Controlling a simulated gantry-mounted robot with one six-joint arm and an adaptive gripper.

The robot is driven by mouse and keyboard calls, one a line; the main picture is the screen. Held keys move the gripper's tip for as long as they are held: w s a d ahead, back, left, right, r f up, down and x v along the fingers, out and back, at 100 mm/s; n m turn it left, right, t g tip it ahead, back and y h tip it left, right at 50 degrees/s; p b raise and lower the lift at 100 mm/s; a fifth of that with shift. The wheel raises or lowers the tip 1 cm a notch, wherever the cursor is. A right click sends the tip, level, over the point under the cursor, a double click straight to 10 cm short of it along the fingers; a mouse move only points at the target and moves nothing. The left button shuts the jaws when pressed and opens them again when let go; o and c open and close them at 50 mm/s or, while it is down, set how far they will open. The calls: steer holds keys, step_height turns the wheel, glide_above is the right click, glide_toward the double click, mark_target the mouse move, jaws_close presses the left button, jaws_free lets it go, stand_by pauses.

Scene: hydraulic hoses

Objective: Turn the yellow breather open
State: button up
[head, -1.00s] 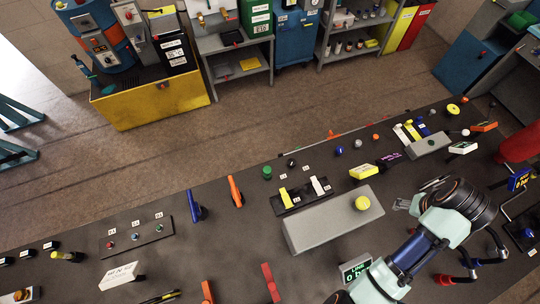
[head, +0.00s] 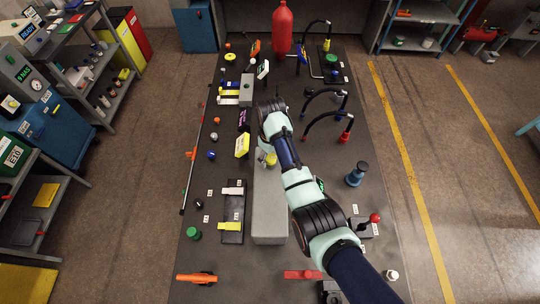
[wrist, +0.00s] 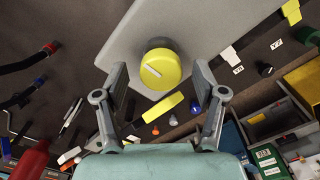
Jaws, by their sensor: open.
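The yellow breather (wrist: 160,70) is a round knob with a pale line across its face, on the grey block (wrist: 122,38). In the wrist view it sits between the two open fingers of my gripper (wrist: 157,84), with gaps on both sides. In the head view my arm reaches over the grey block (head: 268,210), and the breather (head: 270,159) is partly hidden beside my gripper. I cannot tell from these views how far the fingertips are above the block.
A yellow-faced sign (head: 242,145) stands just left of the block. Yellow and white levers (head: 229,227) lie on a dark plate to its left. Curved black hoses (head: 322,97) and a blue fitting (head: 357,174) are on the right. A red cylinder (head: 283,28) stands at the far end.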

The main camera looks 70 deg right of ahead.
steer(key=shift+f, duration=0.1)
steer(key=shift+c, duration=0.3)
steer(key=c, duration=1.1)
steer(key=m+p, duration=0.1)
steer(key=m, duration=0.1)
steer(key=m+p, duration=0.1)
steer(key=shift+r+m, duration=0.2)
steer(key=shift+m, duration=0.2)
steer(key=m+p, duration=0.2)
steer(key=m, duration=0.2)
steer(key=shift+w+m, duration=0.1)
steer(key=shift+m, duration=0.2)
steer(key=m, duration=0.4)
steer(key=shift+f+m+p, duration=0.1)
steer(key=shift+m+p, duration=0.2)
steer(key=shift+p, duration=0.1)
steer(key=shift+m+p, duration=0.35)
steer(key=shift+m, duration=2.15)
